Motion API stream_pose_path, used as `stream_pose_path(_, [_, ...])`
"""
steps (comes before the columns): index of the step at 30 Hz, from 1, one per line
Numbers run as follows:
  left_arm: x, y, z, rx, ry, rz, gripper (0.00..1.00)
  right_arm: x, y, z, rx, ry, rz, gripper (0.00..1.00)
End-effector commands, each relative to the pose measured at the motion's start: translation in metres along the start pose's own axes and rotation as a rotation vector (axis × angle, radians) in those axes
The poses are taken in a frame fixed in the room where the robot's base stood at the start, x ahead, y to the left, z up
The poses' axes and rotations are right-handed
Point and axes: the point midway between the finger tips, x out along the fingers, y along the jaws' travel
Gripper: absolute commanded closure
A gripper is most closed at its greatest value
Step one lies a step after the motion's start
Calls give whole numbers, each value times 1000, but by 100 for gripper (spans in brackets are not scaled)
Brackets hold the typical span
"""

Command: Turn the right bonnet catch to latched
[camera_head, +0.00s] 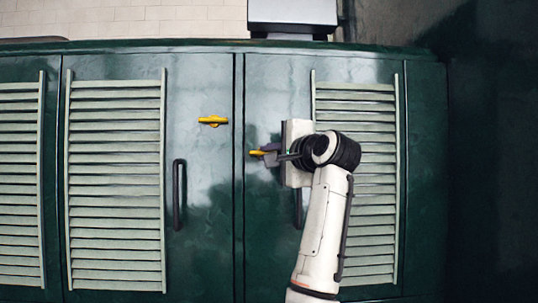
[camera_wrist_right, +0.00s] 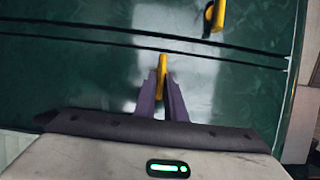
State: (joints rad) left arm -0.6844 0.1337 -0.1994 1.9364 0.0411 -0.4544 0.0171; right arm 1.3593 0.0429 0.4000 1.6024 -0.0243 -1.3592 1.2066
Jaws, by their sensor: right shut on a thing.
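The right bonnet catch (camera_head: 256,153) is a small yellow handle on the right green door, near the seam between the doors. In the head view only its left end shows; my gripper hides the rest. My right gripper (camera_head: 270,154) reaches it from the right and is shut on it. In the right wrist view the yellow catch (camera_wrist_right: 162,64) stands between the fingertips of the right gripper (camera_wrist_right: 162,88). A second yellow catch (camera_head: 213,121) sits on the left door and lies horizontal. My left gripper is not in view.
The doors carry pale louvre panels (camera_head: 115,180). A dark vertical handle (camera_head: 179,195) stands out from the left door; another (camera_head: 298,209) is partly hidden by my right arm. A grey box (camera_head: 292,12) stands beyond the top edge.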

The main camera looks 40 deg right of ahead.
Motion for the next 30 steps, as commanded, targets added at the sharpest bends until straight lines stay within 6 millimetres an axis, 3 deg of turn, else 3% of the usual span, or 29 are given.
stream_pose_path(8, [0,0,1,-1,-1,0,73,0,0,-1,5,3,-1,100])
stream_pose_path(9, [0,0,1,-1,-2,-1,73,0,0,-1,5,3,-1,88])
stream_pose_path(12, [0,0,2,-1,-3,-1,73,0,0,-1,4,2,-1,71])
stream_pose_path(23, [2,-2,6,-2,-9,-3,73,-4,0,0,2,1,-2,71])
stream_pose_path(30, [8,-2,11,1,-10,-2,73,-43,1,-1,2,2,-6,71])
